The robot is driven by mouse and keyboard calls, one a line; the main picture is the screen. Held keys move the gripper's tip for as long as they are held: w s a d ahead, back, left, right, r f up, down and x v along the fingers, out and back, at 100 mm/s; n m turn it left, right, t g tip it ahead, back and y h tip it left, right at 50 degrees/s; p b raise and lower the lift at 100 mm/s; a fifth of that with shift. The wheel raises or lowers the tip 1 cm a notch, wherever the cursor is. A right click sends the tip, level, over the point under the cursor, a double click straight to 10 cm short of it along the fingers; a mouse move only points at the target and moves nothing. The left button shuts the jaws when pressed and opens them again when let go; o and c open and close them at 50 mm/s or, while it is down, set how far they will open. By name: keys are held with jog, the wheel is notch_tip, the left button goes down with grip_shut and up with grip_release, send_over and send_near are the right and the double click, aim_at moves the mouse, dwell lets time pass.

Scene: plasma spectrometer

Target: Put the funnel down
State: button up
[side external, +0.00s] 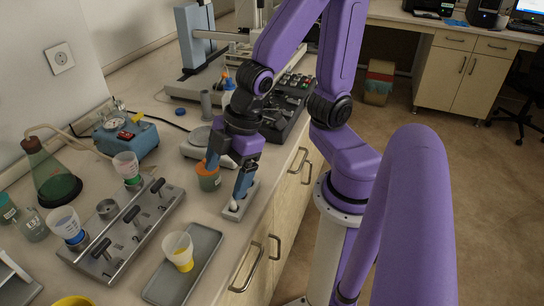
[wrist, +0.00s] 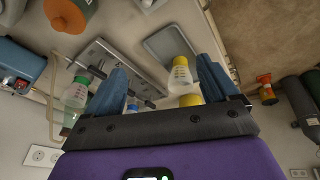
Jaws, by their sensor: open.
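The funnel with a yellow end and a clear body (side external: 178,243) is on the grey tray (side external: 207,236) at the bench's front. It also shows in the wrist view (wrist: 181,78), on the tray beyond my fingers. My gripper (side external: 227,180) is open, with nothing visible between its fingers. It is apart from this funnel, farther back along the bench. A green-ended funnel (side external: 126,166) and a blue-ended funnel (side external: 65,224) are at the grey numbered rack (side external: 130,235), left of the tray.
An orange-topped pot (side external: 208,180) is close beside my left finger. A small grey block with a white piece (side external: 236,208) is below my right finger. A green flask (side external: 52,178) and a blue device (side external: 128,137) are at the wall side. A yellow item (side external: 75,301) is at the bottom edge.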

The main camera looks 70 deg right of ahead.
jog(key=s+d+r+g+h, duration=0.2)
jog(key=s+d, duration=0.3)
jog(key=s, duration=0.2)
jog(key=shift+s+g, duration=0.3)
jog(key=shift+s, duration=0.05)
dwell(0.8)
